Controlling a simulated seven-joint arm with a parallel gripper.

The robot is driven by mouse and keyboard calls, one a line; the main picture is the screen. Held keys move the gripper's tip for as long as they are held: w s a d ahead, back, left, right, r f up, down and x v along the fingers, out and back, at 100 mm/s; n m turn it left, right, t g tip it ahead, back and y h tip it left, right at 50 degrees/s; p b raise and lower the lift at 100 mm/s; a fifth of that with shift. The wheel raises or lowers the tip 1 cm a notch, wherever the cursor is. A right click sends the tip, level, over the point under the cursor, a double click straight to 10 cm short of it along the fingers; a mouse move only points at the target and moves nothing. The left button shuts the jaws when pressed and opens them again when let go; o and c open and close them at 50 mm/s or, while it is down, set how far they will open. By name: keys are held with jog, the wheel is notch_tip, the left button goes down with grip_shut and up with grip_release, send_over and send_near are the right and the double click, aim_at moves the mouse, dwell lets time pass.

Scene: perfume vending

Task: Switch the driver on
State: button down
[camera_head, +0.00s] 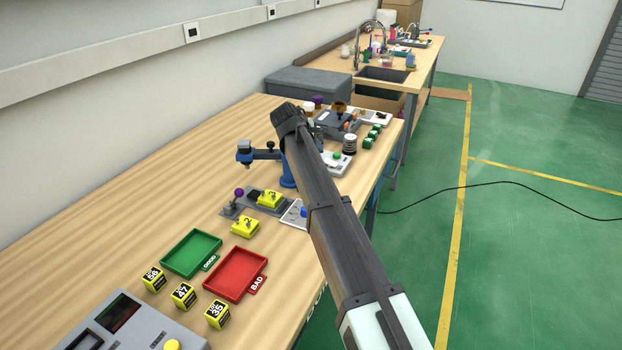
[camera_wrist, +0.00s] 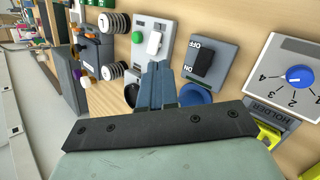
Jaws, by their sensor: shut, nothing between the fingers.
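In the wrist view, a grey panel marked OFF and ON carries a black rocker switch (camera_wrist: 207,64). I cannot tell which way the rocker is tipped. My gripper (camera_wrist: 157,68) is shut and empty, its fingertips just left of that panel. They appear apart from it, though the height gap is hard to judge. To their left, a light panel holds a green button (camera_wrist: 137,37) and a white switch (camera_wrist: 154,43). In the head view, my arm hides the fingertips and the ON/OFF panel. No thing is labelled as the driver.
A dial panel with a blue knob (camera_wrist: 299,76) lies to the right in the wrist view, near a HOLDER label (camera_wrist: 271,110). A blue stand (camera_head: 288,173) rises beside my arm. A green tray (camera_head: 192,252) and a red tray (camera_head: 236,273) are nearer; the table's left side is clear.

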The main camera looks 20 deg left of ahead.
jog(key=shift+a+f, duration=0.3)
jog(key=shift+f, duration=1.15)
jog(key=shift+a+f, duration=0.3)
jog(key=shift+f, duration=1.15)
jog(key=shift+a+f, duration=0.3)
jog(key=shift+f, duration=1.15)
jog(key=shift+a+f, duration=0.1)
jog(key=shift+f, duration=0.35)
jog(key=shift+a+f, duration=0.1)
jog(key=shift+f, duration=0.3)
jog(key=shift+r, duration=0.15)
jog(key=shift+d+r, duration=0.2)
jog(key=shift+r, duration=0.55)
jog(key=shift+d+r, duration=0.25)
jog(key=shift+r, duration=0.95)
jog(key=shift+d+r, duration=0.25)
jog(key=shift+r, duration=0.95)
